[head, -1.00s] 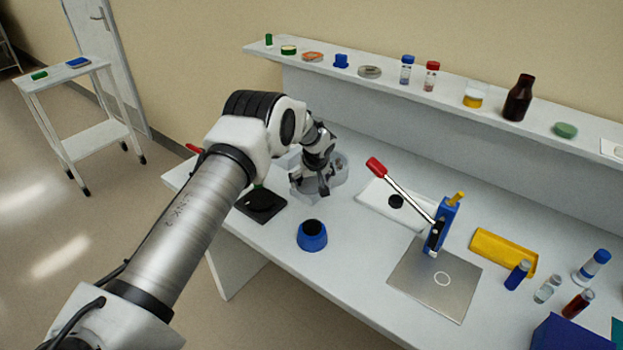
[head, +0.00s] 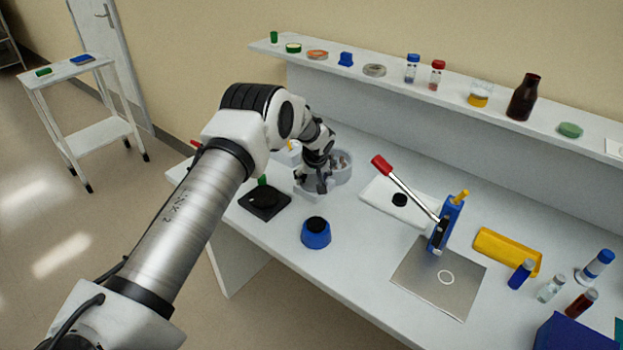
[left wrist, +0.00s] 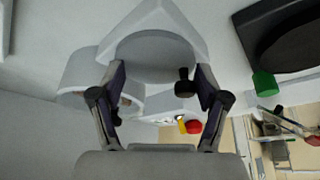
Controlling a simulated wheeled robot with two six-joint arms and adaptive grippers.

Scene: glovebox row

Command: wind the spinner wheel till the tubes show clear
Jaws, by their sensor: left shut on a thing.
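The spinner stands at the far left end of the bench. Its round grey bowl (head: 345,166) shows small brownish things inside, too small to tell whether the tubes look clear. In the left wrist view, its round grey wheel (left wrist: 155,48) lies between my fingers, with a dark knob (left wrist: 184,86) near the right fingertip. The bowl's side (left wrist: 76,76) shows at the left. My left gripper (head: 318,188) is shut on the wheel, with a fingertip at either side of it; it also shows in the wrist view (left wrist: 160,80). My arm hides part of the spinner. My right gripper is out of view.
A black pad (head: 266,202) and a blue pot with a black top (head: 316,234) stand in front of the spinner. A blue lever press with a red handle (head: 381,165) stands to the right. A shelf (head: 420,92) with bottles runs behind.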

